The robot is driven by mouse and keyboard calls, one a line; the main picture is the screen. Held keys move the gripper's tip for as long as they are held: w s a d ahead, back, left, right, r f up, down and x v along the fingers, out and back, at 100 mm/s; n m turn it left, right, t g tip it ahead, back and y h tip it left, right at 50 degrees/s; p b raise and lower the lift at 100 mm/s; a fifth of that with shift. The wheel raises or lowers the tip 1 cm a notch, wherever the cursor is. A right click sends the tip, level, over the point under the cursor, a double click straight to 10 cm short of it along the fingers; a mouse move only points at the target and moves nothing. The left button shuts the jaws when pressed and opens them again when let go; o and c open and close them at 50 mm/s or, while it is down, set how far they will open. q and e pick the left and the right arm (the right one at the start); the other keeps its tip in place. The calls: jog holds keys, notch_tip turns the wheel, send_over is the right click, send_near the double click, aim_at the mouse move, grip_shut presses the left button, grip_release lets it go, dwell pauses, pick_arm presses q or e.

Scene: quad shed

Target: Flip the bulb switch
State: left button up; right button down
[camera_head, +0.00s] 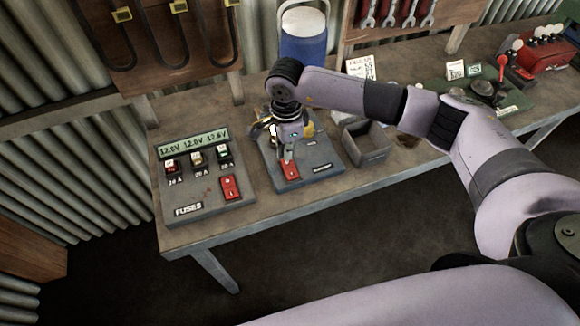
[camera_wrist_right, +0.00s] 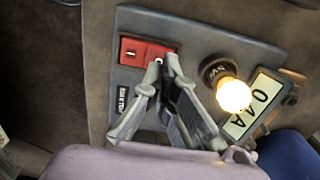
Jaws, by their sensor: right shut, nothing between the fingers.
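The bulb switch is a red rocker (camera_head: 290,170) on the front of a grey board (camera_head: 322,158) on the bench. In the right wrist view the red switch (camera_wrist_right: 140,50) shows a white line mark, and the fingertips cover part of its near edge. My right gripper (camera_head: 286,156) points down with its fingers shut and empty, its tips at the switch. It also shows in the wrist view (camera_wrist_right: 160,66); contact is hard to tell. The bulb (camera_wrist_right: 233,95) glows yellow-white beside a display (camera_wrist_right: 258,104) that seems to read 0.4 A. My left gripper is out of view.
A fuse panel (camera_head: 182,187) with its own red switch (camera_head: 230,187) stands left of the bulb board. A grey open bin (camera_head: 365,144) stands to the right, and a blue-and-white container (camera_head: 303,45) behind. Bare bench shows in front of the boards.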

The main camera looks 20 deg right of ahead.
aim_at(287, 162)
jog(key=shift+f+b, duration=1.15)
jog(key=shift+f, duration=0.1)
dwell(0.4)
jog(key=shift+r+p, duration=1.45)
jog(key=shift+r, duration=2.1)
